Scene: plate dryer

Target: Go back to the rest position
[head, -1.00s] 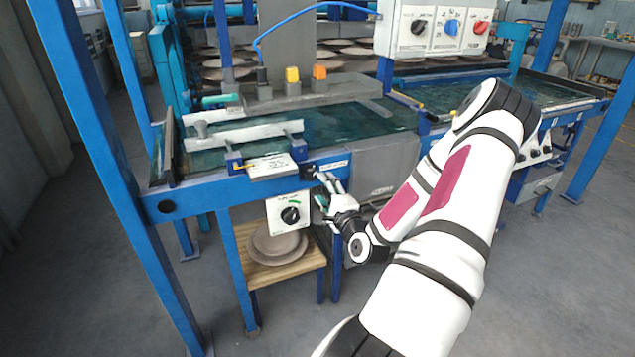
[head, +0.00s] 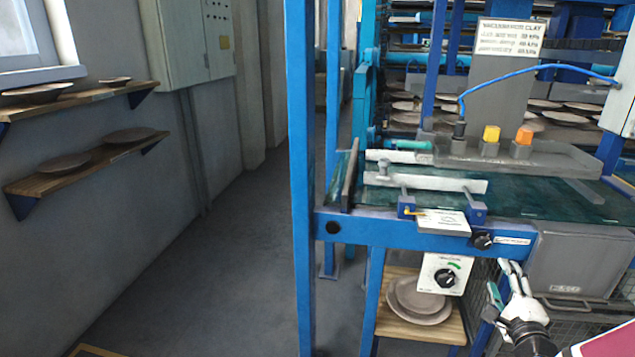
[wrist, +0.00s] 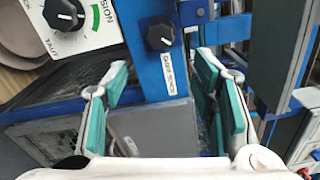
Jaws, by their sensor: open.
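My gripper (head: 508,287) is at the lower right of the head view, in front of the blue machine frame (head: 375,228) and left of the grey box (head: 580,262). In the wrist view my gripper (wrist: 165,100) has its two teal-padded fingers spread wide with nothing between them. Between and beyond the fingers are a black knob on the blue beam (wrist: 160,38) and a grey surface. A white panel with a black knob (head: 446,277) is left of the gripper; the panel also shows at the upper left of the wrist view (wrist: 85,28).
Plates (head: 420,300) lie on a wooden shelf under the machine. A blue post (head: 300,150) stands left of it. Wall shelves (head: 95,165) with plates and a grey cabinet (head: 185,45) are at the left. The floor (head: 210,280) between wall and machine is clear.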

